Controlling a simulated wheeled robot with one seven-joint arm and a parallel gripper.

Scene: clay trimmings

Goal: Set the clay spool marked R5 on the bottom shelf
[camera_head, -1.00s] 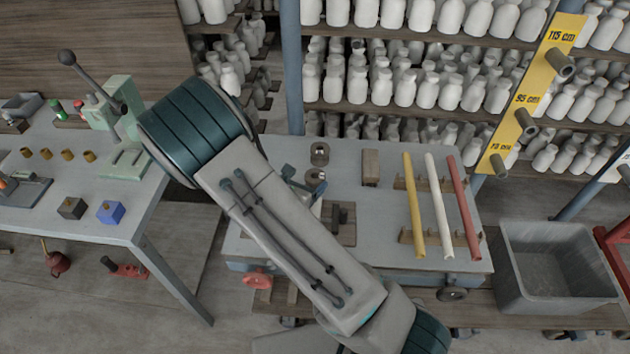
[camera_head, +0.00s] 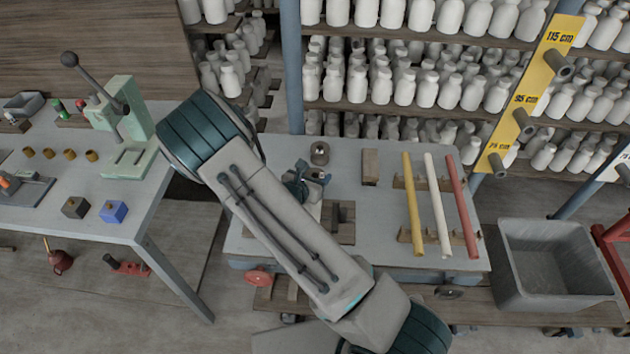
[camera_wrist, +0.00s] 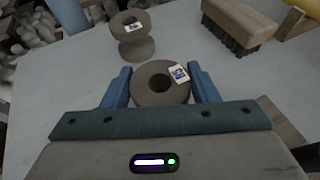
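A brown clay spool (camera_wrist: 150,92) stands upright between my gripper's blue fingers (camera_wrist: 160,84) in the wrist view, a finger on each side; its small paper tag is too small to read surely. The fingers look spread, with no clear grip on the spool. A second tagged spool (camera_wrist: 133,38) stands just beyond; it also shows in the head view (camera_head: 320,154). In the head view my gripper (camera_head: 312,178) is low over the worktable and hides the nearer spool. A low wooden shelf (camera_head: 530,318) runs below the table; the rack's lower shelves (camera_head: 410,109) hold white bottles.
A wooden brush or block (camera_head: 370,167) stands right of the spools, then yellow, white and red rods (camera_head: 432,200) on holders. A grey bin (camera_head: 555,265) stands at the right. A yellow height sign (camera_head: 527,95) carries pegs. A green press (camera_head: 125,120) stands on the left table.

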